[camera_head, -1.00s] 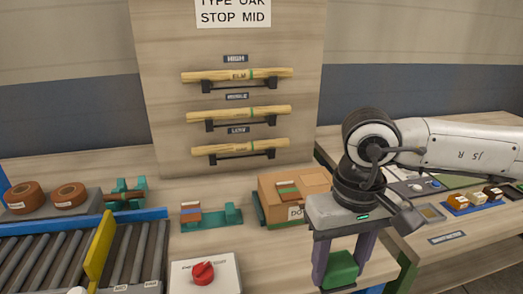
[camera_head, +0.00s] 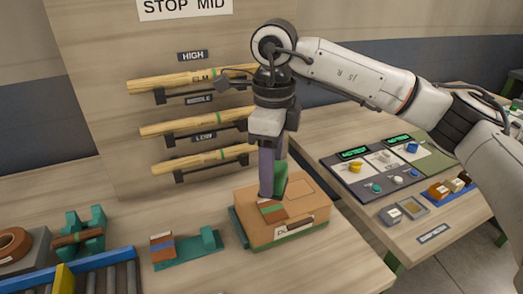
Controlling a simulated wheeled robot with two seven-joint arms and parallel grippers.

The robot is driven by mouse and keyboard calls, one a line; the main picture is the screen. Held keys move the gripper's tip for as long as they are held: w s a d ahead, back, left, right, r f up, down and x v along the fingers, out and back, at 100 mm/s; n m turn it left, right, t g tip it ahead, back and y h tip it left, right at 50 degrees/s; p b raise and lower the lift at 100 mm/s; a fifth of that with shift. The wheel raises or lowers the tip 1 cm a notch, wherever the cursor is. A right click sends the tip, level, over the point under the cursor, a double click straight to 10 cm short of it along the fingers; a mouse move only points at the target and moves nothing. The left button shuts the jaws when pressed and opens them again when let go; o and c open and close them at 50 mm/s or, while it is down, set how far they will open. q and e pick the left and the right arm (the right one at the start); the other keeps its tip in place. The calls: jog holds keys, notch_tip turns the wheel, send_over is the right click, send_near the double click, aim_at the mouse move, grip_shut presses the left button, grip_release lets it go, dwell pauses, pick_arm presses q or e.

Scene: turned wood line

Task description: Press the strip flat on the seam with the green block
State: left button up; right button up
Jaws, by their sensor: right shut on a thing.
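The green block (camera_head: 281,178) is between the purple-grey fingers of my right gripper (camera_head: 273,186), which is shut on it. The gripper points down over the top of a cardboard box (camera_head: 309,205). A small brown piece with a green band (camera_head: 271,211), perhaps the strip, is on the box top, just in front of the fingers. The fingers hide part of the box top and the block. I cannot tell whether the block touches the box or the strip, or whether the strip lies flat. My left gripper is not in view.
A teal holder (camera_head: 205,246) with a brown, blue-banded piece stands left of the box. A rack (camera_head: 160,97) with turned rods is behind. A roller conveyor (camera_head: 105,280) is at lower left. A control panel (camera_head: 385,170) is on the right table.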

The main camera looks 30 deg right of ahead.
jog(key=shift+w+r+m, duration=0.1)
jog(key=shift+w+m, duration=0.25)
jog(key=shift+m, duration=0.25)
jog(key=shift+s+d+f+b, duration=0.1)
jog(key=shift+f+b, duration=0.55)
jog(key=shift+f, duration=0.1)
notch_tip(320, 180, down, 4)
jog(key=b, duration=0.2)
jog(key=shift+b, duration=0.35)
jog(key=shift+f, duration=0.2)
jog(key=shift+f, duration=0.1)
jog(key=shift+f+b, duration=0.5)
jog(key=shift+r+p, duration=2.45)
jog(key=shift+r, duration=1.15)
